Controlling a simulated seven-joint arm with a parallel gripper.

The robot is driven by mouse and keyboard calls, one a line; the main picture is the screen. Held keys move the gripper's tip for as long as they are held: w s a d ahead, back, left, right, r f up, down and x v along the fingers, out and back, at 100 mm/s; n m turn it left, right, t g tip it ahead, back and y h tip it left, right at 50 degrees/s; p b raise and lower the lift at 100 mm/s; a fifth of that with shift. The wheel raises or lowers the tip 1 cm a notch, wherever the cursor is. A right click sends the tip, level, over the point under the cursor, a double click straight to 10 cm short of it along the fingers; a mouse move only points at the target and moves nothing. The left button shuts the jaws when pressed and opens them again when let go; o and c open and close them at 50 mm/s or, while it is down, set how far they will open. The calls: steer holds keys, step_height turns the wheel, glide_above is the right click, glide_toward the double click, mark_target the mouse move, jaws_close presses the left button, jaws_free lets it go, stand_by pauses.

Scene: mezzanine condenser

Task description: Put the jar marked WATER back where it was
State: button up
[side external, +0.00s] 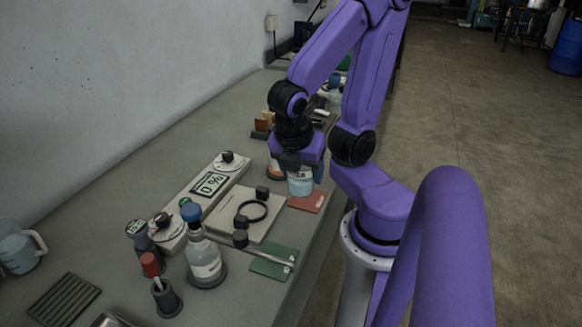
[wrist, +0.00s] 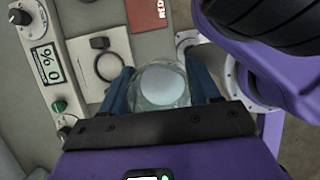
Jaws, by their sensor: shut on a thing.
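My gripper (wrist: 163,88) is shut on a clear glass jar (side external: 300,184), with one dark blue finger on each side of it. In the wrist view the jar (wrist: 162,84) shows a round, pale top from above. In the side view its lower part looks pale blue, and my gripper covers its top. I cannot read any WATER marking on it. A red card (side external: 309,202) lies by the jar's base in the side view; it also shows at the top of the wrist view (wrist: 147,14). I cannot tell whether the jar touches the surface.
Another jar with an orange-brown band (side external: 273,170) stands close behind. The bench's right edge is close.

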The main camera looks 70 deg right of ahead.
steer(key=w+d+m, duration=0.1)
steer(key=w+d, duration=0.1)
steer(key=w, duration=0.7)
steer(key=w+d+m, duration=0.2)
steer(key=w, duration=0.8)
steer(key=w+d+f+m+g, duration=0.15)
steer(key=w+d, duration=0.25)
steer(key=d, duration=0.7)
steer(key=w+d+f, duration=0.3)
steer(key=w+d, duration=0.1)
steer(key=d, duration=0.7)
steer(key=shift+w+d+f, duration=0.1)
steer(key=shift+d+f, duration=0.05)
steer(key=shift+f, duration=2.2)
steer(key=shift+w+d+f, duration=0.1)
steer(key=shift+f, duration=2.2)
steer(key=shift+s+f, duration=0.1)
steer(key=shift+f, duration=0.05)
steer(key=o, duration=1.2)
